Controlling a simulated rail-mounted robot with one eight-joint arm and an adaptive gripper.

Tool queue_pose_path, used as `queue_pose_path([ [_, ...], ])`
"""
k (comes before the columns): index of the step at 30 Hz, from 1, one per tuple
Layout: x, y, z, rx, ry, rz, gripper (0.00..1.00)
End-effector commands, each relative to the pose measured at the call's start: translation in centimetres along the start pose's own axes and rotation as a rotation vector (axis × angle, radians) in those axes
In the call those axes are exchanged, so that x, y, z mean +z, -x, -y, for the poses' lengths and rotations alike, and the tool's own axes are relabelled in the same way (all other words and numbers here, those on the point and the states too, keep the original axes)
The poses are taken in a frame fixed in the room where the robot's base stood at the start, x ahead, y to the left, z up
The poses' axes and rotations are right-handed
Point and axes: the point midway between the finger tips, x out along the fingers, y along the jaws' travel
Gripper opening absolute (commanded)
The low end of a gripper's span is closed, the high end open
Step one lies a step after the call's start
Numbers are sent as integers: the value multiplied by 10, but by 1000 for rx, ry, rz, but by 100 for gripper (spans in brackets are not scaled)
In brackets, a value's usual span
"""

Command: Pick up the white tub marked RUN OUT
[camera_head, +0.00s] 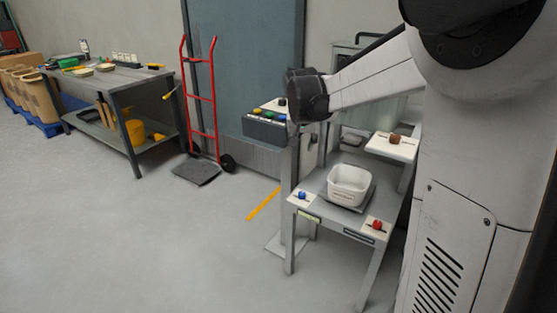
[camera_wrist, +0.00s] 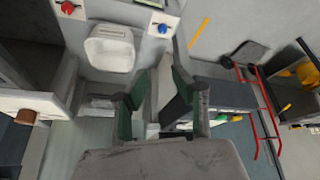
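A white tub (camera_head: 348,190) sits upright on a dark plate on the small grey table, right of centre in the head view. It also shows in the wrist view (camera_wrist: 110,52), upper left. No marking can be read on it. My gripper (camera_wrist: 160,85) shows in the wrist view with its two dark green finger pads apart and nothing between them. It is apart from the tub, which lies to the upper left of the fingers there. In the head view the fingers cannot be made out.
The small grey table (camera_head: 318,200) carries a blue knob (camera_head: 302,196) and a red knob (camera_head: 377,225). A button box (camera_head: 264,128) and a brown knob (camera_head: 395,137) stand above it. A red hand truck (camera_head: 200,100) and a workbench (camera_head: 115,80) are left. Floor between is clear.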

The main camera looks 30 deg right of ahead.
Motion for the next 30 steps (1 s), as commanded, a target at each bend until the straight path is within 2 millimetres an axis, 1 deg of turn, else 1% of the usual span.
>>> queue_pose_path([
  [1,-11,-21,-5,15,-22,6,25],
  [5,-34,-68,-20,54,-82,23,25],
  [6,-41,-83,-25,66,-100,28,25],
  [8,-49,-106,-33,84,-126,36,25],
  [9,-54,-122,-39,96,-145,40,25],
  [10,-58,-134,-44,105,-158,43,25],
  [12,-64,-160,-54,124,-188,51,25],
  [15,-71,-194,-68,150,-226,61,25],
  [19,-76,-225,-81,173,-261,69,25],
  [21,-76,-235,-86,181,-274,72,25],
  [26,-76,-251,-91,189,-285,75,25],
  [30,-74,-273,-95,189,-286,75,25],
])
